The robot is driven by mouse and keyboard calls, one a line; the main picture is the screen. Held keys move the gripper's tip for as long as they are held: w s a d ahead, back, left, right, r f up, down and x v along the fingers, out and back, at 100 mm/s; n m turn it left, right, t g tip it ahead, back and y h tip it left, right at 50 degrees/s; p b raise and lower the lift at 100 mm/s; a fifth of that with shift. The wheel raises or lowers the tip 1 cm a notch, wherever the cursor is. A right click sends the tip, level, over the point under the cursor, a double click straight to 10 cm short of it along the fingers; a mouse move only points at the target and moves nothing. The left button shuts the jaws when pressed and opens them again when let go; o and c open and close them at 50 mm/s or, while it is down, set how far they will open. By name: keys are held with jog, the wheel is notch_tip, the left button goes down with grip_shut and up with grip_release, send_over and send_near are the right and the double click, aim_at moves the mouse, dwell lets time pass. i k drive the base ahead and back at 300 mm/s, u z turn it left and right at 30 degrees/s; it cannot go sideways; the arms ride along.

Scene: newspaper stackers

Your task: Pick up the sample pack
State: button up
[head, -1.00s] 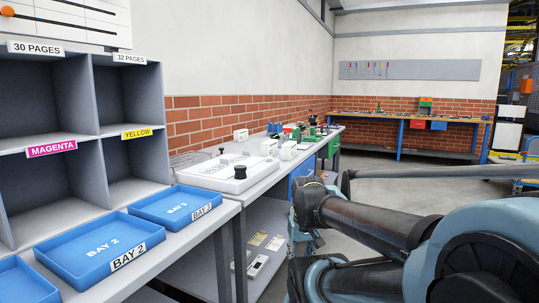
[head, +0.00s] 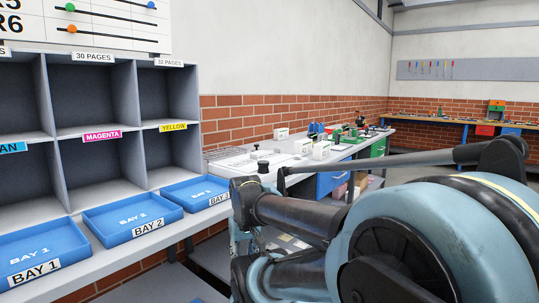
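I cannot make out a sample pack for certain in the head view. Several small white box-like items stand on the bench along the brick wall, among them a white block (head: 321,150), too small to identify. My arm fills the lower right of the view. My gripper cannot be made out, so whether it is open or shut does not show.
Blue trays marked BAY 1 (head: 40,277), BAY 2 (head: 108,236) and a third (head: 181,201) sit on the left bench and look empty. Grey pigeonholes (head: 90,147) labelled by colour stand behind them. A long bench (head: 412,148) runs along the far wall.

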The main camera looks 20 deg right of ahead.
aim_at(304, 147)
jog(key=u, duration=0.7)
jog(key=k, duration=1.6)
jog(key=z, duration=1.2)
jog(key=i, duration=1)
jog(key=u, duration=0.05)
